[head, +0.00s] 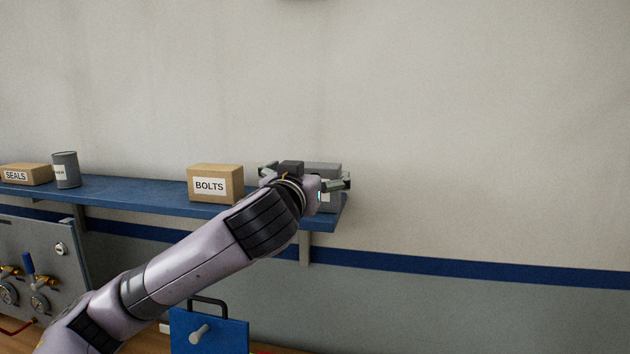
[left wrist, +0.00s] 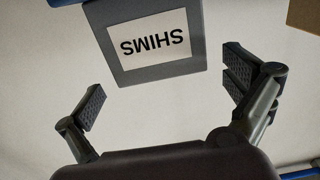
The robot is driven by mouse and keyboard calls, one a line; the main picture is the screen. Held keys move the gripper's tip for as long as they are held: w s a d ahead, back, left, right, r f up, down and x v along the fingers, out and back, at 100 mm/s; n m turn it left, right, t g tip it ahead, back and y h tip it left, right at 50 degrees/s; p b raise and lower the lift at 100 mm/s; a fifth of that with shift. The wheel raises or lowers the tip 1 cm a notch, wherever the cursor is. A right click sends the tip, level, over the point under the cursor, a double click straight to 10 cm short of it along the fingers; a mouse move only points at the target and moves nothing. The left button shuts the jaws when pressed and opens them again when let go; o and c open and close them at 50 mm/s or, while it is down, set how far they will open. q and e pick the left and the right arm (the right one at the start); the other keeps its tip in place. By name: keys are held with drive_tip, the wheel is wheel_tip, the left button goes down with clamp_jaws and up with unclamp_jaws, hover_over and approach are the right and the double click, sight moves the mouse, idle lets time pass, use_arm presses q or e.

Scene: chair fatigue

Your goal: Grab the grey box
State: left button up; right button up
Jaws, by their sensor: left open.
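The grey box (head: 327,170) sits at the right end of the blue wall shelf, mostly hidden behind my left gripper in the head view. In the left wrist view the grey box (left wrist: 150,72) appears upside down with a white label reading SHIMS. My left gripper (head: 308,178) is open in front of the box. In the left wrist view its two fingers (left wrist: 163,92) are spread wide, one to each side of the box's near edge, with visible gaps and no contact seen. My right gripper is not in view.
The blue shelf (head: 130,193) also holds a cardboard BOLTS box (head: 215,183) just left of the gripper, a grey can (head: 66,170) and a SEALS box (head: 27,174). Below are a grey panel with gauges (head: 40,262) and a blue box (head: 209,333). The wall on the right is clear.

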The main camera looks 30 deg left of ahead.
sight(311, 171)
use_arm(q)
drive_tip(key=p+x, duration=0.2)
drive_tip(key=x, duration=0.1)
drive_tip(key=shift+w+a+r, duration=0.1)
drive_tip(key=shift+w+r, duration=0.05)
drive_tip(key=shift+w, duration=0.15)
drive_tip(key=shift+w+a+p, duration=0.1)
drive_tip(key=shift+w+p, duration=0.25)
drive_tip(key=shift+w, duration=0.15)
drive_tip(key=shift+c, duration=0.4)
drive_tip(key=c, duration=1.1)
drive_tip(key=shift+c, duration=0.2)
